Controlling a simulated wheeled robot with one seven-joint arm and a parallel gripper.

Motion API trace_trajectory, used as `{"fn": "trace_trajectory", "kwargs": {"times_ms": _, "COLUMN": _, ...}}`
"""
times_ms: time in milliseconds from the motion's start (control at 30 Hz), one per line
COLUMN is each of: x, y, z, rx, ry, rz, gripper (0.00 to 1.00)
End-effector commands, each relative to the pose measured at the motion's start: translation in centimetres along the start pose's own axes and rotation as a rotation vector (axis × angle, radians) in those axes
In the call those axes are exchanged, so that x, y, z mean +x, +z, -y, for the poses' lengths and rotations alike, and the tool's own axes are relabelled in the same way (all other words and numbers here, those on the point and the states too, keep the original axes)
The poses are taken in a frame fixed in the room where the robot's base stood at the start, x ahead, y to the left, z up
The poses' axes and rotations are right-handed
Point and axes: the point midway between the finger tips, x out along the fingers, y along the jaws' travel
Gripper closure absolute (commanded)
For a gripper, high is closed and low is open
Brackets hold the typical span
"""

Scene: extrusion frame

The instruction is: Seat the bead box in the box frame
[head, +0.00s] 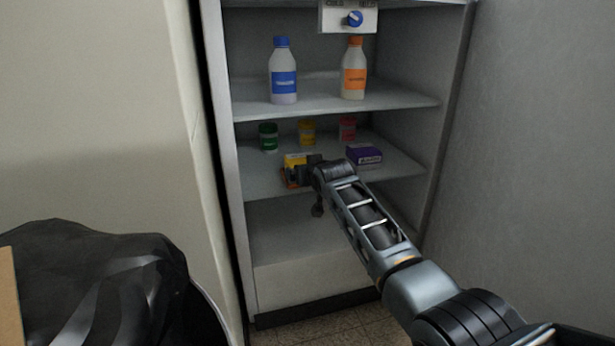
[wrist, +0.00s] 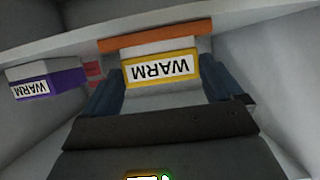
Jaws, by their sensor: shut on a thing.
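The bead box, yellow and boxy, shows in the head view (head: 296,159) on the left part of the middle shelf. In the wrist view the box (wrist: 160,68) has a yellow-edged label reading WARM, upside down in the picture. My gripper (head: 308,173) is shut on it, with a finger at each side in the wrist view (wrist: 163,92). Whether the box sits inside the frame is hidden.
A purple box (head: 364,154) stands to the right on the same shelf (head: 400,166). Green (head: 268,137), yellow (head: 307,131) and red (head: 347,129) jars stand behind. Blue-capped (head: 284,72) and orange-capped (head: 354,70) bottles stand on the shelf above. The cabinet walls enclose both sides.

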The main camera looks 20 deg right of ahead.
Motion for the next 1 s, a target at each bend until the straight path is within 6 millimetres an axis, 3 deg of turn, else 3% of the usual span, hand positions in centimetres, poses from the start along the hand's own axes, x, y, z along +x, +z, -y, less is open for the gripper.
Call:
{"fn": "trace_trajectory", "kwargs": {"times_ms": 333, "x": 0.1, "y": 0.2, "z": 0.0, "rx": 0.000, "ry": 0.000, "rz": -0.003, "gripper": 0.45}}
{"fn": "trace_trajectory", "kwargs": {"times_ms": 367, "x": 0.1, "y": 0.2, "z": 0.0, "rx": 0.000, "ry": 0.000, "rz": -0.001, "gripper": 0.06}}
{"fn": "trace_trajectory", "kwargs": {"times_ms": 433, "x": 0.1, "y": 0.2, "z": 0.0, "rx": 0.000, "ry": 0.000, "rz": -0.001, "gripper": 0.00}}
{"fn": "trace_trajectory", "kwargs": {"times_ms": 767, "x": -0.2, "y": -0.2, "z": 0.0, "rx": 0.000, "ry": 0.000, "rz": -0.002, "gripper": 0.00}}
{"fn": "trace_trajectory", "kwargs": {"times_ms": 1000, "x": -3.0, "y": -0.4, "z": -0.1, "rx": 0.000, "ry": 0.000, "rz": -0.002, "gripper": 0.00}}
